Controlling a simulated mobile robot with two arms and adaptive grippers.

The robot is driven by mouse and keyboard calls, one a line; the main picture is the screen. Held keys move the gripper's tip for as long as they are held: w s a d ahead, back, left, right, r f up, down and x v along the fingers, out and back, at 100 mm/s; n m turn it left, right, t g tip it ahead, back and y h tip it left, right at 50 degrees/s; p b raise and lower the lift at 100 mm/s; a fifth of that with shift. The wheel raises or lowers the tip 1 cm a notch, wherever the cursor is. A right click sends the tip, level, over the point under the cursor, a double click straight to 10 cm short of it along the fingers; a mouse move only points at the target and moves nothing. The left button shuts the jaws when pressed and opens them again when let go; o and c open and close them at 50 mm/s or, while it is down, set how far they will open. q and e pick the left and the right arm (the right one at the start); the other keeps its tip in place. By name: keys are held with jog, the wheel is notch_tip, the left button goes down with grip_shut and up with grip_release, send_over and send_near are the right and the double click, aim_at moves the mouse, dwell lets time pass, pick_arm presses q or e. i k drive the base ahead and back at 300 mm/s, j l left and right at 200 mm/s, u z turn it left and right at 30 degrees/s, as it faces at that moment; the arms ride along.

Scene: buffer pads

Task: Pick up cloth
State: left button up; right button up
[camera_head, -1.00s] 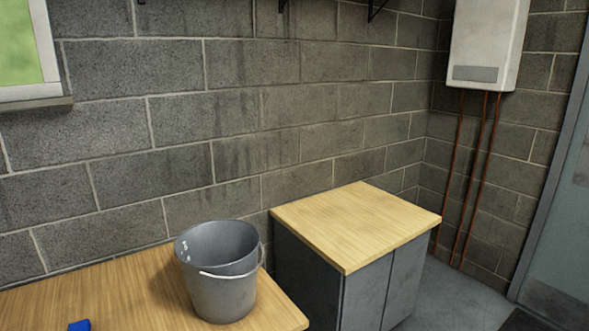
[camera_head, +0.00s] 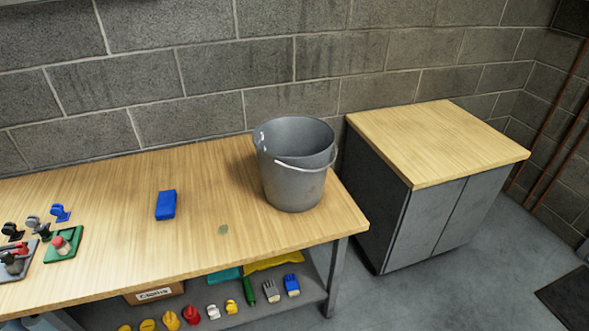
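No cloth can be made out for certain. A flat yellow piece (camera_head: 273,261) that looks like folded fabric lies on the lower shelf of the bench, partly hidden by the table edge. A flat teal piece (camera_head: 226,274) lies to its left, mostly hidden under the tabletop. A small blue block (camera_head: 166,205) lies on the wooden bench top (camera_head: 200,250). Neither of my grippers is in view.
A grey bucket (camera_head: 292,185) stands upright near the bench's right end. Small tools on pads (camera_head: 64,245) sit at the left. The lower shelf (camera_head: 255,317) holds several brushes, small coloured items and a cardboard box (camera_head: 155,292).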

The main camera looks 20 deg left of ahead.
aim_at(167, 204)
jog(key=u, duration=1.45)
jog(key=i+l+z, duration=0.15)
jog(key=i, duration=0.3)
